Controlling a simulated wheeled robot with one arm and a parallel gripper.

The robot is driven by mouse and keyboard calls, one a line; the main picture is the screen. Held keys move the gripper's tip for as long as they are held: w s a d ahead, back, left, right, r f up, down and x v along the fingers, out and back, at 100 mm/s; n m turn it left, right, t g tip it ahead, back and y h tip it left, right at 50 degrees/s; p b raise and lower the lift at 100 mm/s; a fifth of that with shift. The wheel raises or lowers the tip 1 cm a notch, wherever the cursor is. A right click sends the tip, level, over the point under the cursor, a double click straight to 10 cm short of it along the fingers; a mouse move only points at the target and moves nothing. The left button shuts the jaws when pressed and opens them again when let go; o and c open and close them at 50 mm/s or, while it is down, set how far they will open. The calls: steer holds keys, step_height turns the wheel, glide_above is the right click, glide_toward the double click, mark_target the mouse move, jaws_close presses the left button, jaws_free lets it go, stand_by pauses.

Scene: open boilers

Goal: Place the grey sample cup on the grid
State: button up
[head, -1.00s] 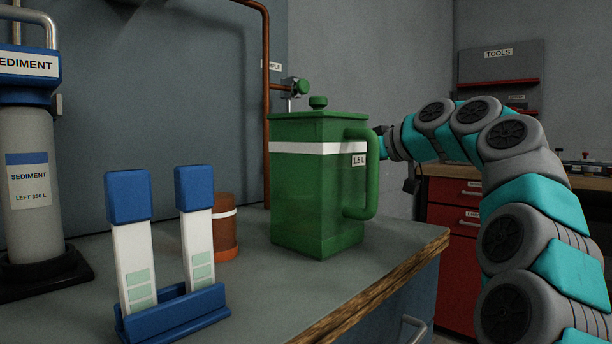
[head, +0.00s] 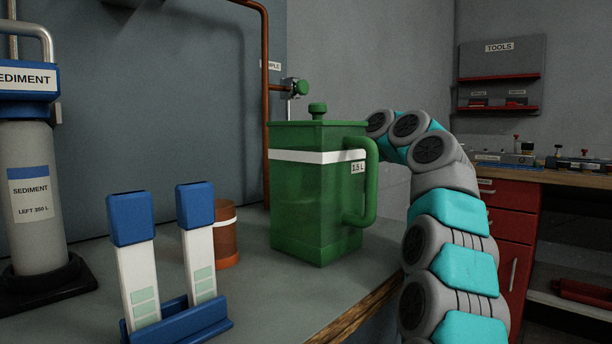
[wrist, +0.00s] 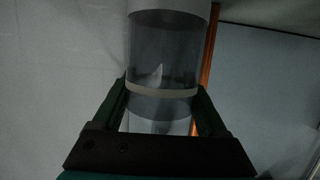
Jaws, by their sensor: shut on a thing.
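In the wrist view my gripper (wrist: 160,98) is shut on the grey sample cup (wrist: 163,55), a see-through grey cylinder with a pale band. One dark finger lies on each side of it. In the head view my gripper and the cup are hidden behind the green jug. The grid does not show in either view. A green tap (head: 295,87) with a partly hidden "...MPLE" label sits on the wall behind the jug.
The large green jug (head: 312,210) stands near the counter's right edge, in front of my wrist. A brown cup (head: 226,238), a blue rack (head: 178,324) with two test strips and a sediment cylinder (head: 32,180) stand to its left. A copper pipe (head: 266,130) runs down the wall.

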steer(key=shift+f+b, duration=0.6)
steer(key=shift+f, duration=0.9)
steer(key=shift+f, duration=0.15)
steer(key=o, duration=1.2)
steer(key=shift+o, duration=0.2)
steer(key=shift+s+d+r, duration=0.1)
steer(key=shift+r, duration=0.1)
steer(key=v, duration=1.2)
steer(key=shift+b, duration=0.3)
